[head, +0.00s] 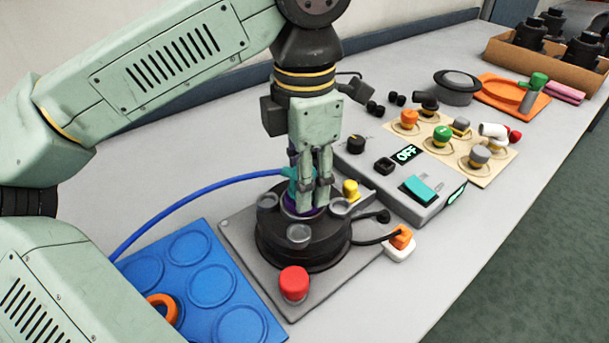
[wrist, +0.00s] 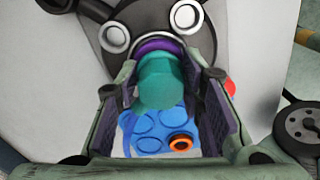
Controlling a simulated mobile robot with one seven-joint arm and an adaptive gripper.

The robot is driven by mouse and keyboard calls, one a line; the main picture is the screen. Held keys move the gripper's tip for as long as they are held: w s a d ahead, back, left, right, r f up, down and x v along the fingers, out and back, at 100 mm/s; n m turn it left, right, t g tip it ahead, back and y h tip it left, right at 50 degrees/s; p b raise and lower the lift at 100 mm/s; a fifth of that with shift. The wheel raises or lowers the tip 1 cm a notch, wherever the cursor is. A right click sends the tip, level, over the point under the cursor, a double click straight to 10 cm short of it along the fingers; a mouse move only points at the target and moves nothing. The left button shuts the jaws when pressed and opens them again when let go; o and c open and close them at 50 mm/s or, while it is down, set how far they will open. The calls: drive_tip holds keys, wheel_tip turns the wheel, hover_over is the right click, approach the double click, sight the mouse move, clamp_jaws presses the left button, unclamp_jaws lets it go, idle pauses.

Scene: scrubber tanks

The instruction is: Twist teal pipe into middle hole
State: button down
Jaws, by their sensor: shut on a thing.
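The teal pipe (head: 291,188) stands at the middle of the round black scrubber tank (head: 285,250). Around its foot is a purple ring (head: 300,208) in the middle hole. My gripper (head: 311,195) points down over the tank and is shut on the pipe. In the wrist view the teal pipe (wrist: 160,82) is between both finger pads, with the purple ring (wrist: 160,47) just past it. The fingers hide part of the pipe in the head view, and how deep it sits in the hole cannot be told.
A blue tray (head: 200,285) with round recesses and an orange ring (head: 163,307) lies at left. A red button (head: 294,283) is at the tank base's front. A grey control box (head: 400,180) reading OFF and a beige board (head: 450,145) of fittings stand right. A blue hose (head: 190,200) curves behind.

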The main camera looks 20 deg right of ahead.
drive_tip(key=shift+f, duration=0.1)
drive_tip(key=c, duration=1)
unclamp_jaws()
drive_tip(key=shift+o, duration=0.3)
drive_tip(key=o, duration=0.8)
drive_tip(key=shift+r+p, duration=2.6)
drive_tip(key=shift+r, duration=0.9)
